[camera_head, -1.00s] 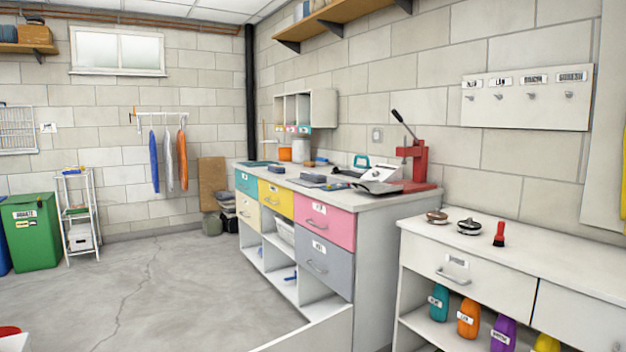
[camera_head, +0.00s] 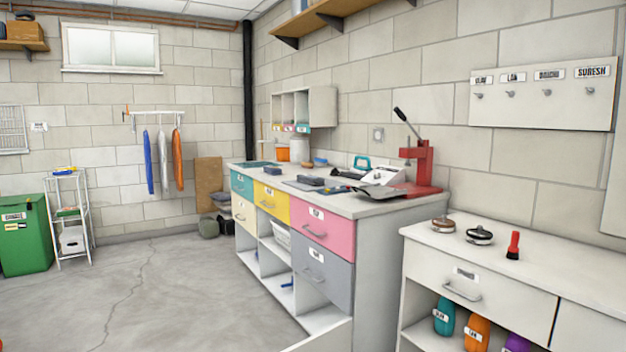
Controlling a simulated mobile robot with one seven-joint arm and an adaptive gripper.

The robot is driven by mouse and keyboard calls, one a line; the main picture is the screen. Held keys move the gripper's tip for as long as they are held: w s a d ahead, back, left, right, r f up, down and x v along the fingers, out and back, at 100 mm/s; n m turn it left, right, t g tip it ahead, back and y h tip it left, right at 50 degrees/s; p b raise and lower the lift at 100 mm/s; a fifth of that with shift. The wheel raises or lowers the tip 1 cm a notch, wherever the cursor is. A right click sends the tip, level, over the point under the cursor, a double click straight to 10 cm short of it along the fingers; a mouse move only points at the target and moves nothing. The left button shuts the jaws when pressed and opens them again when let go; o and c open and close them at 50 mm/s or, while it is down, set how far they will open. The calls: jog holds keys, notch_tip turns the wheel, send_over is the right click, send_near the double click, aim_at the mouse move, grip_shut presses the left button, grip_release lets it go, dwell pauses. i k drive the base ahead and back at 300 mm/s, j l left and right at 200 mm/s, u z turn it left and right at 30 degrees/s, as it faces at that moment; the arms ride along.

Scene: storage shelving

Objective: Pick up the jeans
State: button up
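I cannot make out any jeans for certain. Three garments hang from a white wall rack at the back: a blue one (camera_head: 149,162), a light grey one (camera_head: 163,160) and an orange one (camera_head: 178,160). The blue one is narrow and seen edge-on, so I cannot tell what kind of garment it is. My gripper is not in view.
A workbench with coloured drawers (camera_head: 325,232) stands in the middle. A white cabinet (camera_head: 480,270) is at the right. A green bin (camera_head: 25,240) and a white shelf rack (camera_head: 70,220) stand at the left. The concrete floor (camera_head: 165,290) between is clear.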

aim_at(315, 181)
jog(key=i+l, duration=0.2)
jog(key=i, duration=0.25)
jog(key=i+l, duration=0.15)
jog(key=i, duration=0.3)
jog(key=i+l, duration=0.2)
jog(key=i, duration=0.25)
jog(key=i+l, duration=0.15)
jog(key=i, duration=0.35)
jog(key=i+l, duration=0.2)
jog(key=i, duration=0.25)
jog(key=i+l, duration=0.15)
jog(key=i, duration=0.3)
jog(key=i+u, duration=0.1)
jog(key=u, duration=0.4)
jog(key=i+l+u, duration=0.1)
jog(key=u, duration=0.35)
jog(key=i+l+u, duration=0.1)
jog(key=u, duration=0.4)
